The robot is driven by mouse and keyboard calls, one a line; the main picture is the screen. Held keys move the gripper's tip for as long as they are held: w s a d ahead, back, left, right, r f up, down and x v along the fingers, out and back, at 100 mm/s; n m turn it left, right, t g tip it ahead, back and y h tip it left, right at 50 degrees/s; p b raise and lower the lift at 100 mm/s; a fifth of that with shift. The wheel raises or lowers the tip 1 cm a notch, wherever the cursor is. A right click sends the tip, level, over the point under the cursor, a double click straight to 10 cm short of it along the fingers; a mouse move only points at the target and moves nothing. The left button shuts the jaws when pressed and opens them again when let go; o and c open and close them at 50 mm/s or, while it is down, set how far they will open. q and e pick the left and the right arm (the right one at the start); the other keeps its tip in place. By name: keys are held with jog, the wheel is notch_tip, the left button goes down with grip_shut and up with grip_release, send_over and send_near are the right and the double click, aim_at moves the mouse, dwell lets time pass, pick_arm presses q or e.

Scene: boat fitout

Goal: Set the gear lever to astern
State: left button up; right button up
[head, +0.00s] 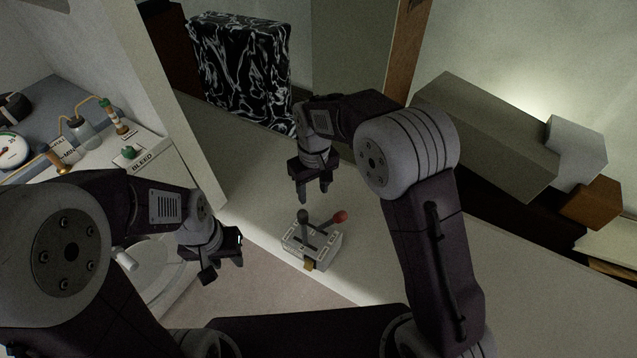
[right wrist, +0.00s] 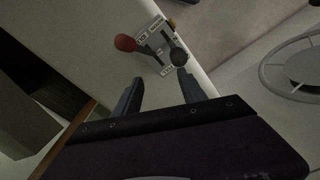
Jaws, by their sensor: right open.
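The lever box (head: 311,247) is a small pale unit with labels near the front edge of the counter. It carries a lever with a dark knob (head: 303,216) and a lever with a red knob (head: 340,216). In the right wrist view the red knob (right wrist: 125,43) and the dark knob (right wrist: 179,57) stand ahead of the fingers. My right gripper (head: 315,198) is open and empty, above and behind the box, apart from both levers. My left gripper (head: 224,262) is left of the box, over the floor; its jaw gap is unclear.
A black-and-white patterned block (head: 240,68) stands at the back of the counter. Grey and brown boxes (head: 490,130) lie at the right. A panel with a BLEED label (head: 143,163), gauge and bottles is at the left. The counter (head: 370,262) around the lever box is clear.

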aim_at(302, 212)
jog(key=shift+n+g, duration=0.3)
jog(key=shift+n, duration=0.2)
jog(key=s+a, duration=0.1)
jog(key=s+a+p, duration=0.1)
jog(key=a, duration=0.1)
jog(key=shift+s+a+r+p, duration=0.3)
jog(key=shift+s+r, duration=0.1)
jog(key=shift+s+f, duration=0.1)
jog(key=shift+s, duration=0.05)
jog(key=f, duration=0.3)
jog(key=w+f+p, duration=0.1)
jog(key=shift+d+f, duration=0.4)
jog(key=f, duration=0.4)
jog(key=shift+s+a+f+p, duration=0.1)
jog(key=shift+s+a+p, duration=0.15)
jog(key=shift+p, duration=0.15)
jog(key=shift+f, duration=0.1)
jog(key=shift+w+d, duration=0.15)
jog(key=shift+w, duration=0.05)
jog(key=shift+c, duration=0.7)
grip_shut()
pick_arm(q)
jog(key=r, duration=0.4)
jog(key=shift+s+a+r, duration=0.15)
jog(key=shift+s+r, duration=0.05)
jog(key=shift+r, duration=0.1)
